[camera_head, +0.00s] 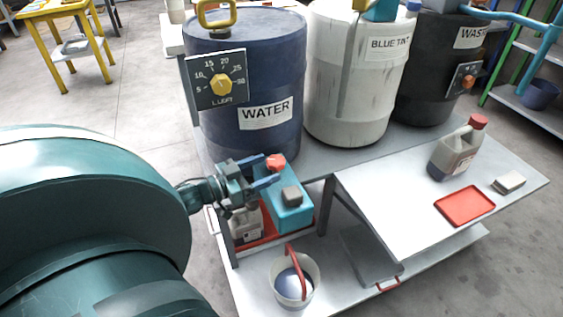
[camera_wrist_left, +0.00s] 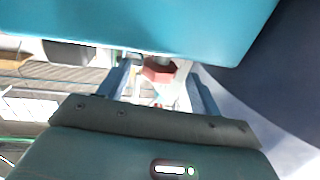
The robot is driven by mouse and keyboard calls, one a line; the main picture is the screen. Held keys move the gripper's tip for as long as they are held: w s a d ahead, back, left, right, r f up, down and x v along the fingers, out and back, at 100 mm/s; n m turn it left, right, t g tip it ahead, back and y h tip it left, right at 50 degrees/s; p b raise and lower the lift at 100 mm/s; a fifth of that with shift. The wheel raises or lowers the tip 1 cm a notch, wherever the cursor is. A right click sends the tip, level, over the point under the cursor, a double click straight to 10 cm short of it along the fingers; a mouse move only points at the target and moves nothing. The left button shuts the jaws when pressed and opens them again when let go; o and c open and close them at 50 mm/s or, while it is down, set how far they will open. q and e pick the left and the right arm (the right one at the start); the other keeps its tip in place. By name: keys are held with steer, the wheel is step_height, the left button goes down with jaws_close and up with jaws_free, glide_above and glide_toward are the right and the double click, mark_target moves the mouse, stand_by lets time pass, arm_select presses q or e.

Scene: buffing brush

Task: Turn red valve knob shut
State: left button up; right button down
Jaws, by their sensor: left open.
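The red valve knob (camera_head: 275,161) shows at the tips of my left gripper (camera_head: 265,174), just above a teal box (camera_head: 288,213) in front of the blue WATER drum (camera_head: 262,75). In the left wrist view the red knob (camera_wrist_left: 159,70) lies between the two blue fingers of the left gripper (camera_wrist_left: 160,82), with gaps at its sides. The left gripper is open. Whether a finger touches the knob cannot be told. The knob's lower part is hidden. My right gripper is not in view.
A white BLUE TINT drum (camera_head: 350,85) and a dark waste drum (camera_head: 425,75) stand to the right. A bucket (camera_head: 294,282) with a red handle sits below the teal box. A jug (camera_head: 455,155), red tray (camera_head: 465,206) and grey block (camera_head: 508,183) rest on the white table (camera_head: 395,205).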

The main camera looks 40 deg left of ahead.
mark_target(282, 162)
arm_select(q)
steer(key=b+x, duration=0.1)
steer(key=x, duration=0.5)
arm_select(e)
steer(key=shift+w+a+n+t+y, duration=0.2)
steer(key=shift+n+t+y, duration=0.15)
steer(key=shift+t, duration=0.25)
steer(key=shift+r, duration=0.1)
arm_select(q)
steer(key=c, duration=1)
steer(key=shift+o, duration=0.2)
